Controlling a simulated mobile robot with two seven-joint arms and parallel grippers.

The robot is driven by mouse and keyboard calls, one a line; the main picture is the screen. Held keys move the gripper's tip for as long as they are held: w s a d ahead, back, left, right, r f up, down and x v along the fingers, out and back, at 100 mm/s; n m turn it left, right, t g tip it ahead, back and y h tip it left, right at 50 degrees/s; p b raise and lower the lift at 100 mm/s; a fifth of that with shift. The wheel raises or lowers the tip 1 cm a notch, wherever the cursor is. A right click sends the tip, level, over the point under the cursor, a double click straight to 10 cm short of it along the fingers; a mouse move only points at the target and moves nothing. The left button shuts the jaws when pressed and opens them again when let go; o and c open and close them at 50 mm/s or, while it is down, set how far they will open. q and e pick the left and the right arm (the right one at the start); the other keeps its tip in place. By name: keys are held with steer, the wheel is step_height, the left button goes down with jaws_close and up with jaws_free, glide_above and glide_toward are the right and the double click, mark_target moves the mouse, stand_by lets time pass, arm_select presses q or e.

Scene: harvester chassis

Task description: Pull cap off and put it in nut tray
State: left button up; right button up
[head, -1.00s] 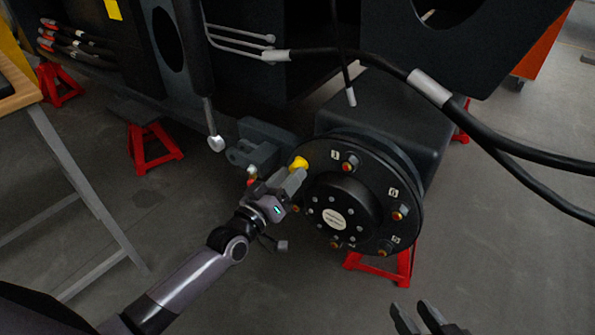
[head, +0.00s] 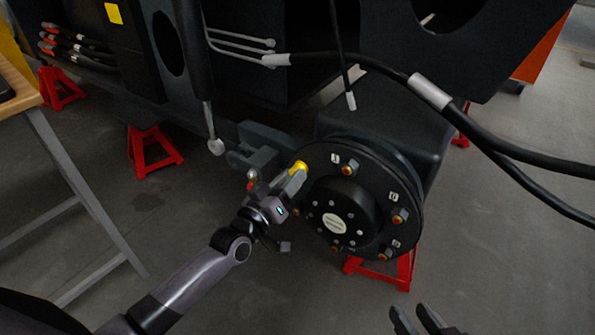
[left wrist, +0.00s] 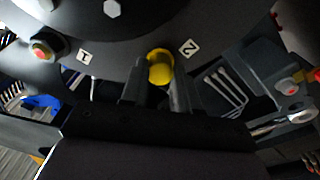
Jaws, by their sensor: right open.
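The yellow cap (head: 300,167) sits at the upper left rim of the dark round wheel hub (head: 338,205). My left gripper (head: 297,174) is at the cap, with one finger covering part of it. In the left wrist view the cap (left wrist: 160,66) shows between the two fingertips, next to the label 2. The fingers lie close along its sides; whether they press on it I cannot tell. My right gripper (head: 418,320) is open and empty at the bottom edge, away from the hub. I cannot make out a nut tray.
Black hoses (head: 470,130) cross above and right of the hub. Red stands (head: 152,150) support the chassis. A wooden-topped table (head: 20,92) is at the left. Studs with orange-red ends ring the hub. The floor between table and hub is clear.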

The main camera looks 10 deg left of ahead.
arm_select(q)
steer(key=shift+p+v, duration=1.25)
steer(key=shift+v, duration=1.3)
